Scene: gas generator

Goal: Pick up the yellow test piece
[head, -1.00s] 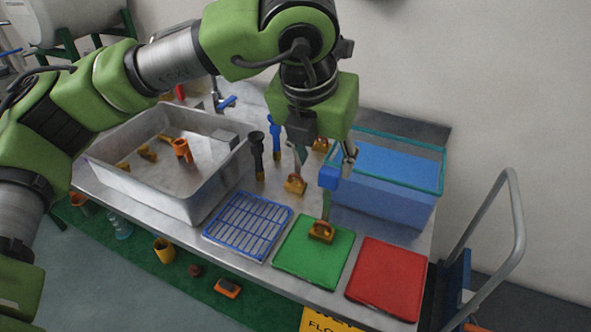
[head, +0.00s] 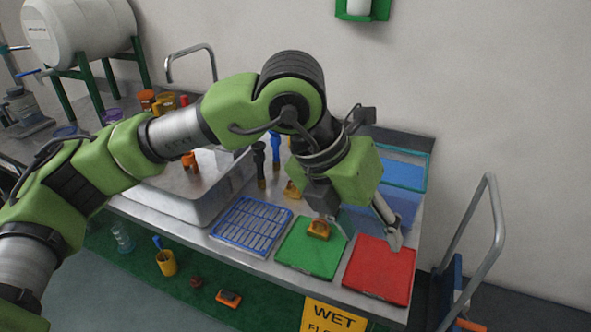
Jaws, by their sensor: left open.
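A yellow-orange test piece (head: 318,229) sits on the green mat (head: 308,256) on the metal bench. Another yellow-orange piece (head: 293,189) stands farther back on the bench, partly hidden by my left arm. My left gripper (head: 366,229) is open, pointing down over the green and red mats. One fingertip is over the red mat (head: 380,272); the other side is close to the right of the piece on the green mat. I see nothing held between the fingers. Whether a finger touches that piece, I cannot tell. My right gripper is not in view.
A blue-rimmed rack (head: 252,226) lies left of the green mat. A grey sink tub (head: 180,207) is farther left. A blue tank (head: 408,176) stands behind the red mat. A metal cart handle (head: 492,225) rises at the right.

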